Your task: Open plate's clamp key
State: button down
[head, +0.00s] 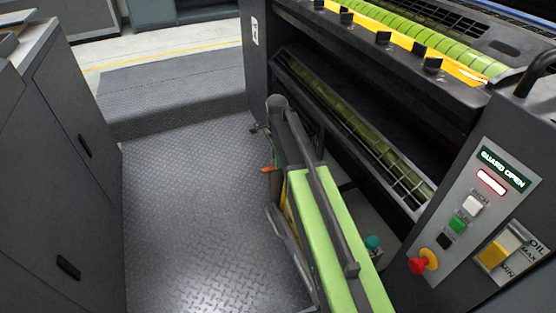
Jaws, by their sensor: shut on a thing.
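A yellow plate clamp bar (452,68) runs along the upper part of the press at the top right. Several black keys (383,38) stand along it; which one is meant I cannot tell. My green and grey arm (325,225) rises from the bottom middle, in front of the press and below the bar. My gripper's jaws cannot be made out; the arm hides them. A small orange piece (268,169) sticks out at the arm's left side; I cannot tell whether it is held.
A green roller (340,115) lies behind a grating in the lower opening. The control panel (480,215) at right reads GUARD OPEN, with a red stop button (423,262). A grey cabinet (70,170) stands left. The checkered floor (195,220) between is clear, with a step (170,95) behind.

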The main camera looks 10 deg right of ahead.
jog(key=c, duration=1.4)
grip_release()
jog(key=shift+o, duration=0.2)
notch_tip(320, 180, up, 17)
jog(key=p, duration=1.7)
jog(key=shift+r, duration=0.2)
